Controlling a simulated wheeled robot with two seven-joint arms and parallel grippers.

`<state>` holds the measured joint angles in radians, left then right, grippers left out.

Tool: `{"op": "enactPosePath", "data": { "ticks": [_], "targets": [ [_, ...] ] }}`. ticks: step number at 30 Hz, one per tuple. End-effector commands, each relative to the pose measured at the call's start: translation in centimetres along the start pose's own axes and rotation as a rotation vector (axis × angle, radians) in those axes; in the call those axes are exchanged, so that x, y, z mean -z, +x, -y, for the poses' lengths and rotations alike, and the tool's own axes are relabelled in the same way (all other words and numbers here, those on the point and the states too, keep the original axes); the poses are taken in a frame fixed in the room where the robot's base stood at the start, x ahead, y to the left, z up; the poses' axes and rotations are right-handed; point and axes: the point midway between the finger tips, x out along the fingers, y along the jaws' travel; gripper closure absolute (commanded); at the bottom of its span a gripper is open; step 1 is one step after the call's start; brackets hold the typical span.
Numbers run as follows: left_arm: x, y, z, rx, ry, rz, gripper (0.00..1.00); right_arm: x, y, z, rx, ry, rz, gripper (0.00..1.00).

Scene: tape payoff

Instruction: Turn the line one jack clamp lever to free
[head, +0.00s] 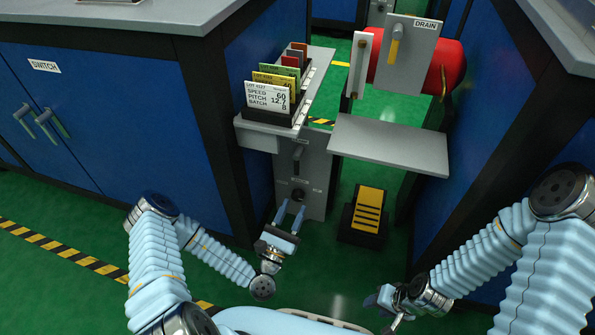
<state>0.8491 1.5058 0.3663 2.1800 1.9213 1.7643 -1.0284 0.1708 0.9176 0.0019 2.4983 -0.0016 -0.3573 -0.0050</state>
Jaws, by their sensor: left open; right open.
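A grey upright panel (316,178) stands below the card shelf in the middle of the head view. It carries a dark lever-like part (297,155) near its top and a dark round knob (298,194) lower down, with small lettering too small to read. I cannot tell for certain which part is the line one jack clamp lever, or its setting. My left gripper (291,209) is open and empty, fingers pointing up at the panel just below the knob; contact cannot be told. My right gripper (381,311) is low at the bottom right, open, empty and away from the panel.
A shelf (316,90) of upright cards (268,97) overhangs the panel. A grey plate (390,143) juts out to its right, below a red cylinder (448,68) and a DRAIN plate (409,55). A yellow-black pedal (368,211) is on the floor. Blue cabinets flank both sides.

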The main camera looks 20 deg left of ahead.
Motion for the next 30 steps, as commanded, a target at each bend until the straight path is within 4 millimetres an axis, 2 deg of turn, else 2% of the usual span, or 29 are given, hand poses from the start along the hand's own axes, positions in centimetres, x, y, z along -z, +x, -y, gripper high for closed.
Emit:
{"op": "enactPosePath", "data": {
  "ticks": [1,3,7,21,25,30],
  "targets": [
    [0.7,-0.3,-1.4,-0.072,0.022,-0.013,0.57,0.0,0.2,-0.1,0.0,0.001,0.001,0.57],
    [1.0,-0.3,-2.6,-0.131,0.043,-0.023,0.57,0.0,0.2,-0.1,-0.001,0.002,0.001,0.57],
    [1.1,0.9,-3.1,-0.151,0.053,-0.025,0.57,0.0,0.2,-0.1,-0.001,0.002,0.001,0.57],
    [1.3,10.7,-4.4,-0.143,0.05,-0.024,0.57,-0.1,0.9,-0.3,0.001,0.001,0.003,0.57],
    [1.3,12.3,-4.7,-0.143,0.049,-0.024,0.57,-0.1,1.0,-0.3,0.001,0.001,0.004,0.57],
    [1.3,13.2,-4.7,-0.142,0.048,-0.026,0.57,-0.1,1.0,-0.3,0.001,0.001,0.004,0.57]
  ]
}}
